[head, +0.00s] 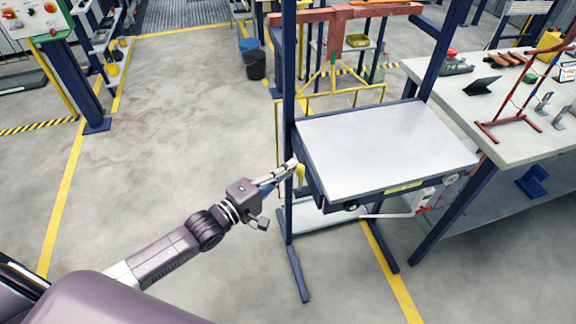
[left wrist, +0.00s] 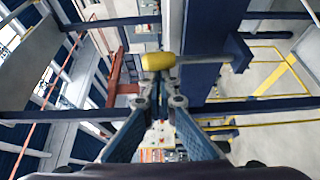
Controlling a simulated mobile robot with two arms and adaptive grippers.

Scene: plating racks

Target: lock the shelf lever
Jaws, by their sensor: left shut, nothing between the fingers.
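The shelf (head: 385,150) is a light grey top in a dark blue frame, right of centre in the head view. A yellow lever handle (head: 300,174) shows at the left side of its frame, partly hidden behind my fingers. The same yellow handle (left wrist: 158,61) lies across the picture in the left wrist view, just beyond my fingertips. My left gripper (head: 290,167) is shut and empty beside the handle; it also shows in the left wrist view (left wrist: 162,97). I cannot tell whether the fingertips touch the handle. My right gripper is not in view.
A workbench (head: 415,66) with tools stands at the right. A blue upright post (head: 289,80) rises next to the lever. A black bucket (head: 255,64) stands at the back. The floor left of the rack is open, with yellow lines.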

